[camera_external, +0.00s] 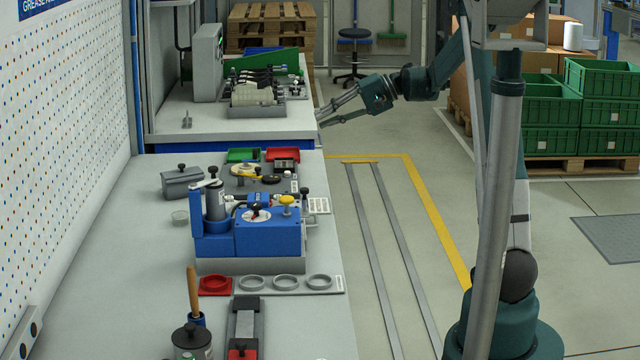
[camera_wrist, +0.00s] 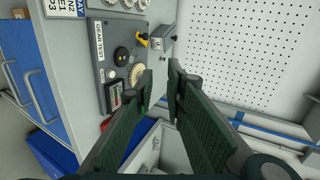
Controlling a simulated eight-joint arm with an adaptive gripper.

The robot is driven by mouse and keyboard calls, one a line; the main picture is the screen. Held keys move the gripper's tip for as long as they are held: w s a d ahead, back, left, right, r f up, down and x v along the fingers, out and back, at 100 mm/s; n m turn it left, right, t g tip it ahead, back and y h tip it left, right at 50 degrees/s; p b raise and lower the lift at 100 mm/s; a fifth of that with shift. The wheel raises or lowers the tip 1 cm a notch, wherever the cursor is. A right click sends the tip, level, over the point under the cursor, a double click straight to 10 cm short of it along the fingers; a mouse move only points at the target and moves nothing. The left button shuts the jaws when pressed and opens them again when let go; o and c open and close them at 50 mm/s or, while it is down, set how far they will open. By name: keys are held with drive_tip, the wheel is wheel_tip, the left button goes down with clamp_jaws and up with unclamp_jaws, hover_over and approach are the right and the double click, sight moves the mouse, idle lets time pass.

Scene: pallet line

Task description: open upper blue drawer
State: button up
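My gripper (camera_external: 321,113) is at the right edge of the far workbench in the external view, with its fingers spread apart. In the wrist view my gripper (camera_wrist: 161,78) also shows two separated dark green fingers with nothing between them. A blue drawer front (camera_wrist: 42,62) stands at the left of the wrist view, beside the bench top, apart from the fingers. A grey bar handle (camera_wrist: 40,98) is on its face. A second bar handle (camera_wrist: 12,82) lies further left. The drawers do not show in the external view.
The far bench top (camera_external: 172,125) carries a fixture (camera_external: 258,95) and a green bin (camera_external: 265,62). A grey test panel (camera_wrist: 125,60) is on the bench in the wrist view, near a pegboard wall (camera_wrist: 250,55). Green crates (camera_external: 605,110) stand right; the marked floor between is clear.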

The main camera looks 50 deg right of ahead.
drive_tip(key=d+f+t+y, duration=0.2)
drive_tip(key=d+f, duration=0.2)
drive_tip(key=d, duration=1.1)
wheel_tip(320, 180, down, 29)
drive_tip(key=shift+f+m+p, duration=0.2)
drive_tip(key=shift+m+p, duration=0.15)
drive_tip(key=shift+m, duration=0.05)
drive_tip(key=shift+w+a, duration=0.1)
drive_tip(key=shift+w, duration=0.1)
drive_tip(key=shift+b+x, duration=0.9)
drive_tip(key=shift+x, duration=2.85)
clamp_jaws()
